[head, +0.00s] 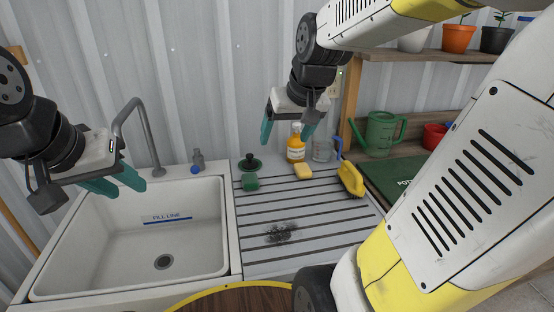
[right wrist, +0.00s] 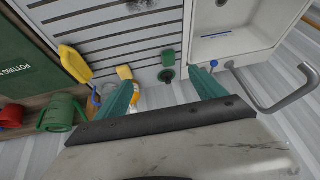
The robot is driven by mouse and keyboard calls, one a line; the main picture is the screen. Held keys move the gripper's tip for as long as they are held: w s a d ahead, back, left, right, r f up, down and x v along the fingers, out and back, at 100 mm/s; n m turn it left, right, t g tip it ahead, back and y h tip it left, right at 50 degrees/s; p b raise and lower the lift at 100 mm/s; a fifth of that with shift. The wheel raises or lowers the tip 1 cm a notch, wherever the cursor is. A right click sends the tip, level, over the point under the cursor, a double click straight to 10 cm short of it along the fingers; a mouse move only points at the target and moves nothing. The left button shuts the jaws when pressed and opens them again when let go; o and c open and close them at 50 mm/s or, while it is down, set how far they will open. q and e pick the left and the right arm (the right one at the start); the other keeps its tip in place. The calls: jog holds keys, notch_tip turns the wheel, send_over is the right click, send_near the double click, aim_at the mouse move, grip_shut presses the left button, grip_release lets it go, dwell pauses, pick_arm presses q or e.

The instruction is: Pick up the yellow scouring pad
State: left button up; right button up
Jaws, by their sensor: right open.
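The yellow scouring pad (head: 303,172) is a small pale-yellow block lying on the grooved drainboard (head: 290,210), in front of an orange-yellow bottle. It also shows in the right wrist view (right wrist: 124,72), just beyond the left finger. My right gripper (head: 288,132) is open and empty, above and behind the drainboard near the wall, its teal fingers pointing down. In its wrist view (right wrist: 163,82) nothing is between the fingers. My left gripper (head: 121,184) is over the back left of the sink, its teal fingertips apart and nothing between them.
A yellow brush (head: 350,179) lies right of the pad. The bottle (head: 295,148) and clear jug (head: 322,150) stand behind. A faucet (head: 140,125) rises behind the sink (head: 135,235). The front drainboard has a dark smudge.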

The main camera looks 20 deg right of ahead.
jog(key=w+d+f, duration=0.5)
jog(key=w, duration=0.5)
jog(key=g+h, duration=0.1)
send_near(303, 168)
jog(key=shift+w+f+m, duration=0.4)
jog(key=shift+w+f, duration=0.05)
jog(key=shift+w, duration=0.15)
jog(key=x, duration=0.8)
jog(key=shift+s+d+f, duration=0.1)
jog(key=shift+s, duration=0.1)
jog(key=c, duration=1.6)
jog(key=shift+o, duration=0.2)
